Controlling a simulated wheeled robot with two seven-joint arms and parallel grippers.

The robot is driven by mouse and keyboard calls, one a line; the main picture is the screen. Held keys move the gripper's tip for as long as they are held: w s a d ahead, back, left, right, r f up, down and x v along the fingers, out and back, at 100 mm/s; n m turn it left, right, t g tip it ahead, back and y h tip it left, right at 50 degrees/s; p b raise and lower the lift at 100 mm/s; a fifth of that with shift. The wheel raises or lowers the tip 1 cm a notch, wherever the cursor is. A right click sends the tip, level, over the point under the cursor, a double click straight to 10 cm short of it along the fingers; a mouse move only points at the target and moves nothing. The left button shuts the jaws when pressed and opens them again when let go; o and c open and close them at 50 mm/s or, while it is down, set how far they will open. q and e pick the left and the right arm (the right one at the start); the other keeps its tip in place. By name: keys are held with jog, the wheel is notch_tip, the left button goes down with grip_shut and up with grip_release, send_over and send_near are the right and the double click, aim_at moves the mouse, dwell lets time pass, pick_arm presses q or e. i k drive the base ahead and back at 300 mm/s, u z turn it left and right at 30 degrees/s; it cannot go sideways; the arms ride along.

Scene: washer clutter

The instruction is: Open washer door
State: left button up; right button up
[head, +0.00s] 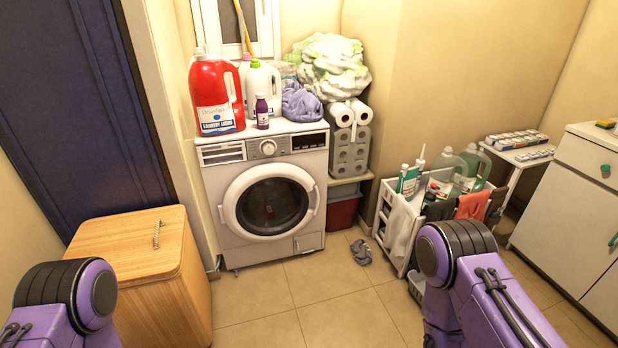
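The white washer (222,184) stands against the back wall, left of the middle in the head view. Its round door (228,203) has a white ring around dark glass and looks shut. The control panel with a round knob (268,147) is above the door. My two purple arms show at the lower left and lower right, well short of the washer. Neither gripper is in the picture, so I cannot see their fingers or whether they hold anything.
A wooden hamper (125,245) stands at the left front. A white cart (400,205) with bottles and cloths is at the right. A grey item (361,252) lies on the floor right of the washer. Bottles, including a red jug (213,85), crowd the washer top. The tiled floor ahead is clear.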

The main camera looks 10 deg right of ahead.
aim_at(230, 211)
jog(key=i, duration=0.45)
jog(key=z, duration=1.35)
jog(key=i, duration=1.7)
jog(key=u, duration=0.6)
